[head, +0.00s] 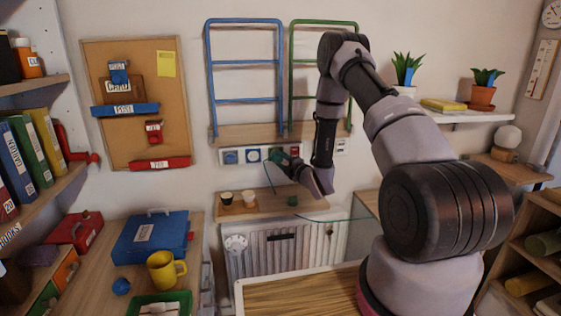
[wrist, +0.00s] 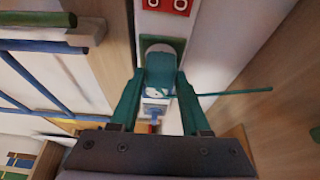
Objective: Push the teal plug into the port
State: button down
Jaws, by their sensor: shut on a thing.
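The teal plug (wrist: 159,72) is between the two teal fingers of my gripper (wrist: 160,84) in the wrist view. A thin teal cable (wrist: 235,93) runs off to the right from it. The plug's far end is at a green-framed port (wrist: 163,43) on the white socket strip. I cannot tell how far it is inserted. In the head view my gripper (head: 284,161) is at the strip (head: 242,157), its fingers small and partly hidden by the wrist. The cable (head: 268,178) hangs down towards the small shelf below.
A red socket (wrist: 180,5) and a blue socket (head: 231,157) share the strip. Blue (head: 245,62) and green (head: 291,85) racks stand above.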

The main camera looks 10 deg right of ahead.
jog(key=shift+w, duration=0.5)
jog(key=shift+c, duration=1.5)
grip_release()
jog(key=v, duration=1)
jog(key=shift+s+d, duration=0.15)
jog(key=shift+s, duration=0.15)
